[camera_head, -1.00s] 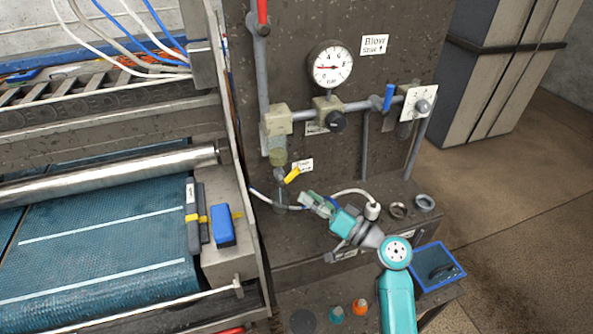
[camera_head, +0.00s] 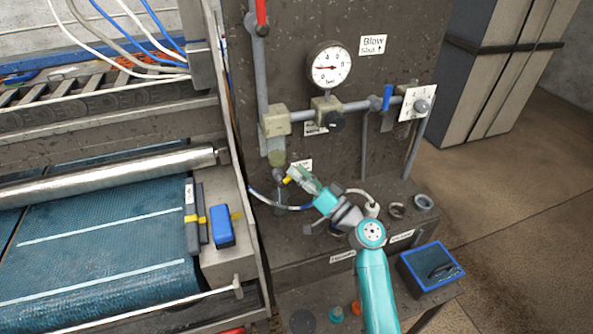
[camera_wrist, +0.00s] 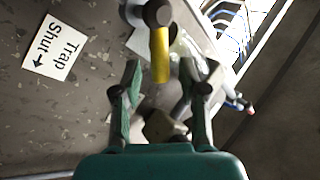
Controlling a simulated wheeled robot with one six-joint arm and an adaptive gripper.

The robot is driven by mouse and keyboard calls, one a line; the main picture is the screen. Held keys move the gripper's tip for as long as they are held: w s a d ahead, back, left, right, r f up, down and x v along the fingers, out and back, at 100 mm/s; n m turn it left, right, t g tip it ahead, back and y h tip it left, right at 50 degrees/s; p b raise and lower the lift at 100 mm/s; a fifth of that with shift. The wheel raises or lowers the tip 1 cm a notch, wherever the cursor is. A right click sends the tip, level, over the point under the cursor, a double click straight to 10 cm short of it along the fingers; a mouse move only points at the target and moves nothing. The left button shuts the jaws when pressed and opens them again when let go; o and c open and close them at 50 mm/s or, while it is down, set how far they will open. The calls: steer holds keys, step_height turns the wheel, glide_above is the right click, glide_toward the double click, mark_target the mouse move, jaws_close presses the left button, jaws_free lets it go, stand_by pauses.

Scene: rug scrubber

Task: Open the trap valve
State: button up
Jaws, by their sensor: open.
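The trap valve has a yellow lever (camera_wrist: 160,56) on a grey round hub (camera_wrist: 158,14). In the wrist view the lever points down into the space between my fingertips. The head view shows a bit of the yellow lever (camera_head: 288,180) just beyond my fingertips. My gripper (camera_wrist: 160,72) is open, with one green-padded finger on each side of the lever's free end; I cannot tell whether either touches it. In the head view my gripper (camera_head: 299,175) is at the valve, below the trap bowl (camera_head: 277,157). The label reading "Trap Shut" with an arrow (camera_wrist: 54,47) is on the panel.
A pressure gauge (camera_head: 330,66), a black knob (camera_head: 334,122) and a blue lever (camera_head: 387,97) sit on the pipework above. The blue belt machine (camera_head: 100,240) stands left.

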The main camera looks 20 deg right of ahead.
steer(key=shift+w+a+r, duration=0.25)
steer(key=shift+w+a, duration=0.1)
steer(key=shift+w, duration=0.25)
jaws_close()
steer(key=shift+a+r+n+g, duration=0.25)
steer(key=shift+n+g, duration=0.35)
steer(key=shift+n, duration=0.3)
jaws_free()
steer(key=shift+s+f, duration=0.1)
steer(key=v, duration=1.2)
